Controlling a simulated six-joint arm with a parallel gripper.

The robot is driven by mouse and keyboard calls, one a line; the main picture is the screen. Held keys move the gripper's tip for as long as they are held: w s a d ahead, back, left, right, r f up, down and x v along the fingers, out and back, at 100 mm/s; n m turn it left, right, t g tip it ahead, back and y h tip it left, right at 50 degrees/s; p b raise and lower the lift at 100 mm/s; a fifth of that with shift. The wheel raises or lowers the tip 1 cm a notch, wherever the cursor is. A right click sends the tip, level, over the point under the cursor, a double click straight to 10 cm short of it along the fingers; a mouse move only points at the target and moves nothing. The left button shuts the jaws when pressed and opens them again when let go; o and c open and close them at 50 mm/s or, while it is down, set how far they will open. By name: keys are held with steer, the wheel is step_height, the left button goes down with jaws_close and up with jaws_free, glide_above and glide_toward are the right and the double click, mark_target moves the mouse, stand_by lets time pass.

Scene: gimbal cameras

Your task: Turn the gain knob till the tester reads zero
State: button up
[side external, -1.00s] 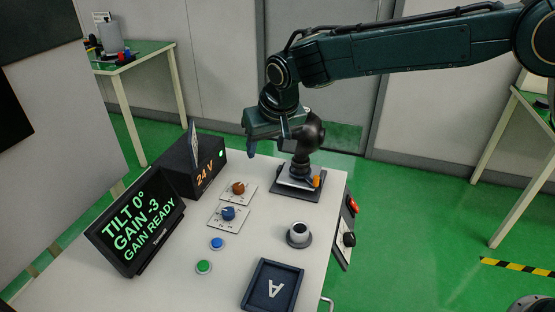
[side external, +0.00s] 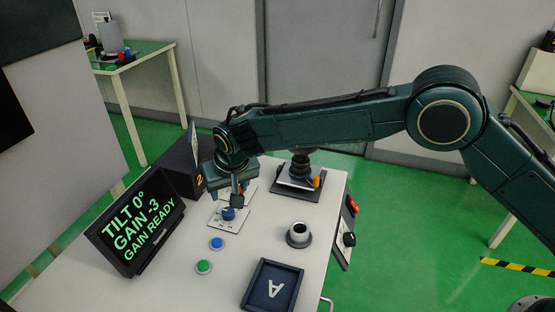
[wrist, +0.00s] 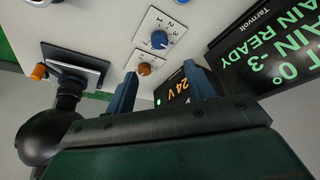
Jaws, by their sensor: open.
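The tester screen (side external: 138,222) reads TILT 0°, GAIN -3, GAIN READY; part of it shows in the wrist view (wrist: 265,60). A blue knob (side external: 228,214) sits on a white scale plate, and it shows in the wrist view (wrist: 159,40). An orange knob (wrist: 144,69) sits on a similar plate beside it; in the side view my arm hides it. I cannot read which knob is the gain knob. My gripper (side external: 237,198) is open and empty, above the knob plates. In the wrist view its two fingers (wrist: 162,88) stand apart, with neither knob held.
A black 24 V box (side external: 178,165) stands behind the knobs. A black gimbal mount (side external: 299,172) with an orange part is to the right.

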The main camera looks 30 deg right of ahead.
mark_target(228, 211)
steer(key=x, duration=1.3)
steer(key=c, duration=1)
steer(key=shift+m+h, duration=0.8)
steer(key=shift+m, duration=1.2)
steer(key=o, duration=1)
steer(key=shift+a, duration=0.1)
